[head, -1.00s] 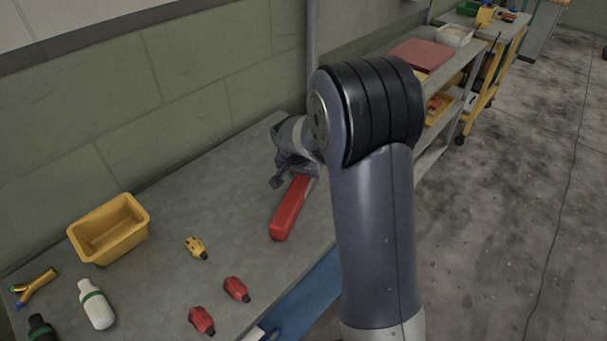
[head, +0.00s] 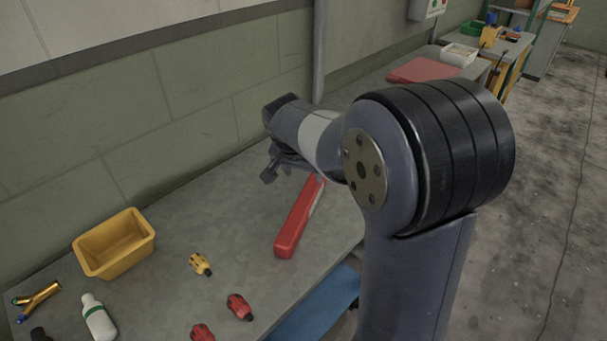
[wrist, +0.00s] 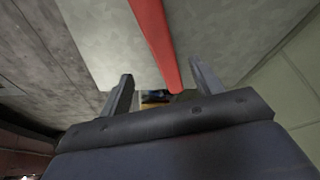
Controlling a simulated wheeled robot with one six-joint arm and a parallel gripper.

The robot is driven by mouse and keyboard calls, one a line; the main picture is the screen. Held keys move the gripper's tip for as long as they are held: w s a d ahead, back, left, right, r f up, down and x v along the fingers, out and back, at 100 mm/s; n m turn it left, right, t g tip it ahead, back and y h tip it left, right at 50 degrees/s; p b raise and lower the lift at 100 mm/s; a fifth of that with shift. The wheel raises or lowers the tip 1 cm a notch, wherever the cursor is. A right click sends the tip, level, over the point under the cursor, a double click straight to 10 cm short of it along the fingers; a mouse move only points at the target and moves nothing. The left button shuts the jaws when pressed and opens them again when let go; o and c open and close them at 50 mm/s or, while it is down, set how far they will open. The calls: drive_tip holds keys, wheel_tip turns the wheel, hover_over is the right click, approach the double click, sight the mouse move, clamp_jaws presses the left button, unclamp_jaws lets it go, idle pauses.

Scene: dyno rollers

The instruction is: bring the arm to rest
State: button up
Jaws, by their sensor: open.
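My gripper (head: 277,167) is over the back part of the grey workbench (head: 222,220), above and to the left of the far end of a long red bar-shaped object (head: 298,222). In the wrist view my gripper (wrist: 160,82) shows two fingers spread apart with nothing held between them. The red object (wrist: 155,40) passes beyond the fingers in that view, apart from them. My arm is bent, and its large black joint fills the right middle of the head view.
A yellow bin (head: 115,245), a yellow connector piece (head: 200,264), red pieces (head: 239,307), a white bottle (head: 97,318) and a Y-shaped fitting (head: 38,300) sit on the bench's left part. A vertical pipe (head: 319,60) runs along the wall behind my gripper. Open floor lies right.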

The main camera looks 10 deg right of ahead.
sight(308, 193)
drive_tip(key=shift+f, duration=0.1)
drive_tip(key=b+x, duration=0.1)
drive_tip(key=x, duration=1.1)
drive_tip(key=shift+f, duration=0.4)
wheel_tip(308, 193, up, 3)
drive_tip(key=shift+a+r+p, duration=0.1)
drive_tip(key=shift+p, duration=0.35)
drive_tip(key=shift+r, duration=0.7)
